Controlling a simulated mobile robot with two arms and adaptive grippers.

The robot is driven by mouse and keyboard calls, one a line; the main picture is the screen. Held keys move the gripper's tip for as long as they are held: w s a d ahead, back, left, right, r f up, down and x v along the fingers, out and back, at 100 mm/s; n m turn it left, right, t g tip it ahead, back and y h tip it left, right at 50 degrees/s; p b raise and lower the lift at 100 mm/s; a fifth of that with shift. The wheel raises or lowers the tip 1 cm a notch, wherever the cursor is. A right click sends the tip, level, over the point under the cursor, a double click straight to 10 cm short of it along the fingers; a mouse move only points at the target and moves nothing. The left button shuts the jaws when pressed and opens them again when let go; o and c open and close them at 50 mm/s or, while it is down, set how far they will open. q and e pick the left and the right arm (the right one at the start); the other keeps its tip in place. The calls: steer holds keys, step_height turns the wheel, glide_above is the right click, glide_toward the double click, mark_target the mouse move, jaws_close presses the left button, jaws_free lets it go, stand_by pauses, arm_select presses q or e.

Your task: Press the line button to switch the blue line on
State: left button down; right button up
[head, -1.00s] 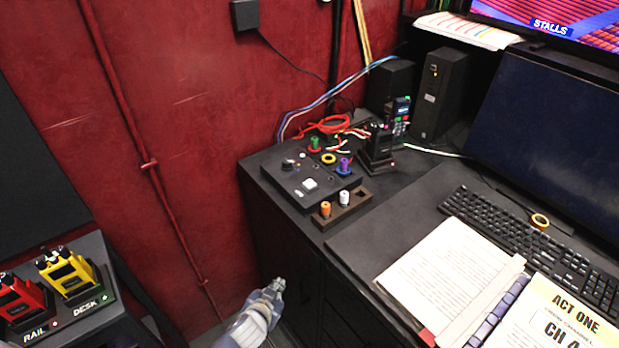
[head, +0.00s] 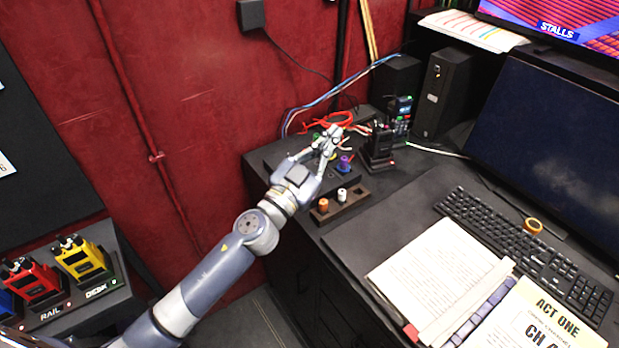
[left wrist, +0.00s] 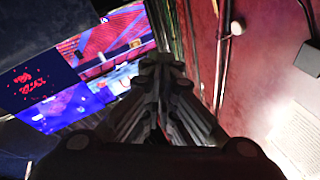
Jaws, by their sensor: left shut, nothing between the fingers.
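The black button box (head: 283,157) lies on the desk by the red wall, mostly hidden behind my left arm and hand in the head view. Its white square button and black knob are covered there. My left gripper (head: 331,139) is shut and empty, above the box's far side near the coloured spools. I cannot tell whether its fingertips touch anything. In the left wrist view, the shut fingers (left wrist: 161,62) point towards screens and the red wall, with no button visible. My right gripper is not in view.
A purple spool (head: 344,162) stands right of the gripper. A small wooden rack (head: 345,207) holds an orange and a white spool. A black radio (head: 378,145) stands behind. Red and yellow radios (head: 82,258) sit at lower left. An open script (head: 440,272) lies on the desk.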

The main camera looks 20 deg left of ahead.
arm_select(q)
steer(key=w+d+f+m+g+h, duration=0.1)
steer(key=w+d+m+g+h, duration=0.1)
steer(key=d+m+g+h, duration=0.55)
steer(key=w+a+f+g+y, duration=0.2)
steer(key=a+y, duration=0.3)
steer(key=a, duration=0.1)
steer(key=w+a+f+g+y, duration=0.3)
steer(key=a+y, duration=0.2)
steer(key=a, duration=0.2)
steer(key=shift+a+f+p, duration=0.3)
steer(key=shift+p, duration=0.05)
steer(key=shift+f, duration=0.1)
step_height(320, 180, down, 7)
steer(key=b, duration=0.5)
steer(key=shift+f+b, duration=0.65)
steer(key=shift+f, duration=0.15)
